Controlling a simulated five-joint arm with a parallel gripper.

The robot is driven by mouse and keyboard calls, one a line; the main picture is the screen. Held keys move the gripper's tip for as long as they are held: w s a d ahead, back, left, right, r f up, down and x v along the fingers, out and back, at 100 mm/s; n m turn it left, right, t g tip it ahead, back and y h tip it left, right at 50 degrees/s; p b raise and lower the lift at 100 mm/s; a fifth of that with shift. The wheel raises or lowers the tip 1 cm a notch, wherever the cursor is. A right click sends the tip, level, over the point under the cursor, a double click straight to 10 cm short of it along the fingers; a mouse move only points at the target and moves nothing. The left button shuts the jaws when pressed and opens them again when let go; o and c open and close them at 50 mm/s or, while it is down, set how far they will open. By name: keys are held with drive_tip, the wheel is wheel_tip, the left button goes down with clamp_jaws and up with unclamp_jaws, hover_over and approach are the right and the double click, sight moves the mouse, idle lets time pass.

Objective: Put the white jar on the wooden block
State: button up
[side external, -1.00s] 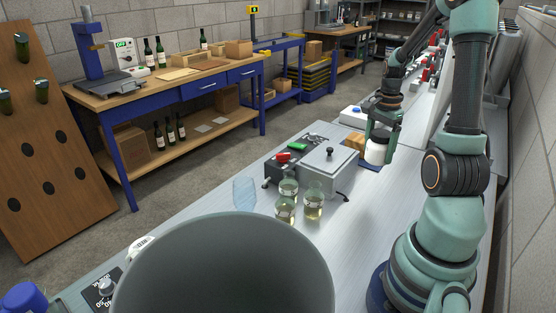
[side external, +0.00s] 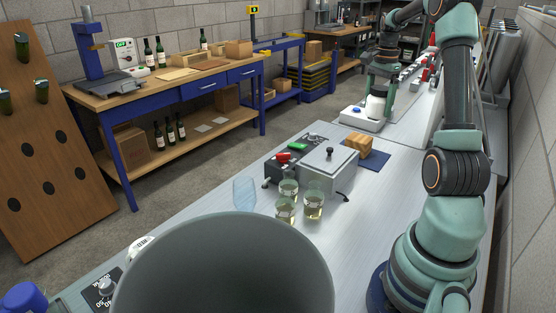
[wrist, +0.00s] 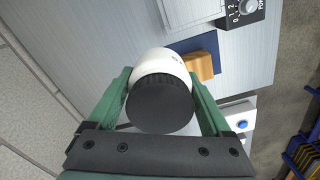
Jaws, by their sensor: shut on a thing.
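The white jar (side external: 375,107) with a dark lid is held up off the bench. In the wrist view the jar (wrist: 157,62) sits between the two green fingers, lid toward the camera. My gripper (wrist: 163,76) is shut on it; the side view shows the gripper (side external: 377,100) around it too. The wooden block (side external: 358,144) stands on a dark blue mat (side external: 380,159), with nothing on top. In the wrist view the block (wrist: 204,67) shows beyond the jar, partly hidden by it. In the side view the jar appears above and slightly right of the block, apart from it.
A grey lidded box (side external: 328,172) stands left of the block. Several glass beakers (side external: 313,207) stand in front of it. A white device with a blue button (side external: 352,117) lies behind the block. A large grey cylinder (side external: 235,265) fills the near foreground.

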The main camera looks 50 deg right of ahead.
hover_over(367, 140)
wheel_tip(367, 140, down, 4)
drive_tip(key=f, duration=0.1)
drive_tip(key=shift+f, duration=4.05)
drive_tip(key=o, duration=1.3)
drive_tip(key=shift+f, duration=0.15)
